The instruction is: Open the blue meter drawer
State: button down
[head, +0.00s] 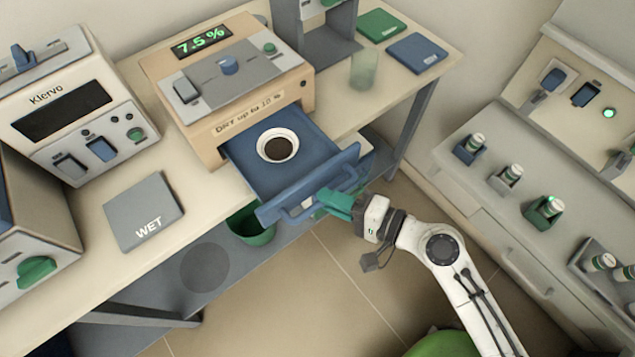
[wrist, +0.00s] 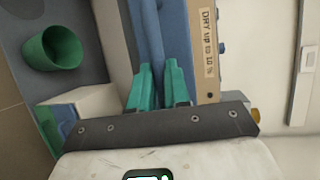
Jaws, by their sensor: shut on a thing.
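The tan meter (head: 293,84) has a green 7.5 % display and a "DRY up to 10 %" label. Its blue drawer (head: 318,152) stands out from the front, with a round white cup (head: 260,148) of dark material on it. The drawer front carries a blue bar handle (head: 290,211). My gripper (head: 328,203), with teal fingers, is at the right part of this handle. In the wrist view my gripper (wrist: 158,68) has its fingers on either side of the blue handle, shut on it. The grip itself is partly hidden in the head view.
A grey "WET" pad (head: 143,205) lies on the bench left of the drawer. A green bin (head: 252,232) stands below the drawer. A glass (head: 364,70) is at the back right. A side counter (head: 470,205) with small vials is at right; floor between is open.

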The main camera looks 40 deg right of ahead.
jog(key=shift+s, duration=0.85)
jog(key=c, duration=1.1)
grip_release()
jog(key=b+v, duration=0.3)
jog(key=v, duration=0.7)
jog(key=shift+s+d, duration=0.2)
jog(key=shift+s, duration=0.1)
